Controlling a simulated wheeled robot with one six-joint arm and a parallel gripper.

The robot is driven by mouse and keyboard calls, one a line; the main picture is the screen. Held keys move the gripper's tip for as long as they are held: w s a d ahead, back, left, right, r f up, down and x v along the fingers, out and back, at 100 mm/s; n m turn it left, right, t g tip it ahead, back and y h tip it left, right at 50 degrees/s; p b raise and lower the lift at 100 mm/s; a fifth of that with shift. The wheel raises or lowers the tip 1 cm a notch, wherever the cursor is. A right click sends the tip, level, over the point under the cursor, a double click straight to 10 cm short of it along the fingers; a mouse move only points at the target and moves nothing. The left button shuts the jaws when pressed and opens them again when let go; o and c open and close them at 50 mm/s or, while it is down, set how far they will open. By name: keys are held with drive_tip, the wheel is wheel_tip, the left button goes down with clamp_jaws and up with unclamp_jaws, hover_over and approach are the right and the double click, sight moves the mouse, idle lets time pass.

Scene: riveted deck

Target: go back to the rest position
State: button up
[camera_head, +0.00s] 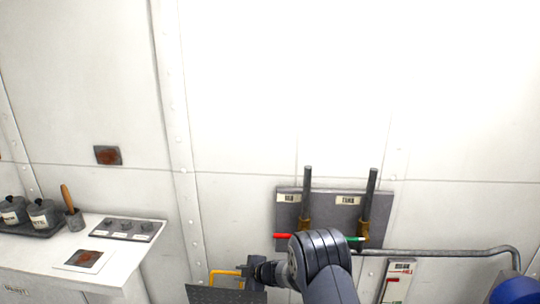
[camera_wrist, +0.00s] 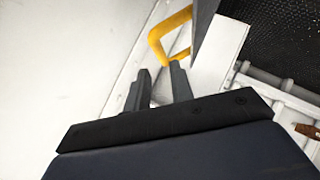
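My gripper (camera_wrist: 157,74) shows in the wrist view with its two dark fingers apart and nothing visible between them. In the head view my gripper (camera_head: 250,274) is low in the middle, to the left of my arm's dark rounded joint. A yellow handle (camera_wrist: 165,35) lies just beyond the fingertips in the wrist view, close to the right fingertip; I cannot tell if they touch. The handle also shows in the head view (camera_head: 222,272), left of my gripper.
A grey panel (camera_head: 335,212) with two upright levers is on the wall behind my arm. A pipe (camera_head: 450,252) runs right of it, toward a blue round object (camera_head: 515,291). A white counter (camera_head: 50,259) with canisters (camera_head: 42,214) stands left. The upper wall is clear.

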sight(229, 273)
drive_tip(key=shift+p+x, duration=0.6)
drive_tip(key=shift+x, duration=3.6)
